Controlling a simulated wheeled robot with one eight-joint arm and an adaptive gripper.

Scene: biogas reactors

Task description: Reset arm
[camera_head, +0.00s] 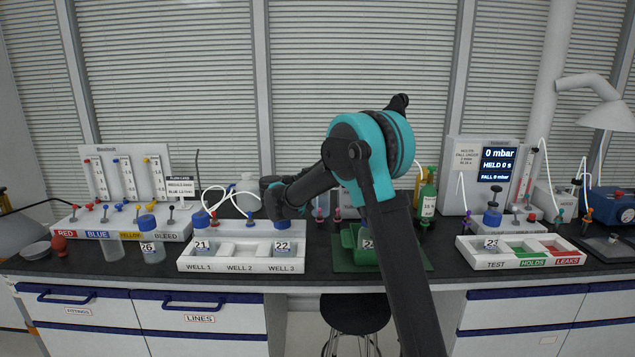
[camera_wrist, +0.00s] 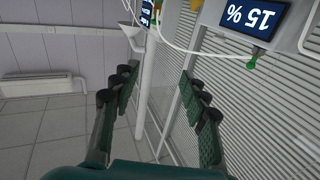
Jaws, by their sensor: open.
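My gripper (camera_wrist: 158,90) shows in the wrist view with its two dark green fingers wide apart. It is open and nothing is between the fingers. Past it are blinds, a pale pipe and floor, and the view is rolled. In the head view my arm (camera_head: 372,160), black with a teal joint, rises from the lower right and bends left above the bench. The fingers cannot be made out clearly there. My arm hides part of the bench middle and part of the green tray (camera_head: 345,236).
The black bench (camera_head: 325,262) carries a white well rack (camera_head: 240,264) with bottles 21 and 22, bottle 26 (camera_head: 150,250), and a test rack (camera_head: 510,262) with bottle 23. A green bottle (camera_head: 427,205) stands behind. A stool (camera_head: 355,312) is below. The wrist view shows a 15 % display (camera_wrist: 250,17).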

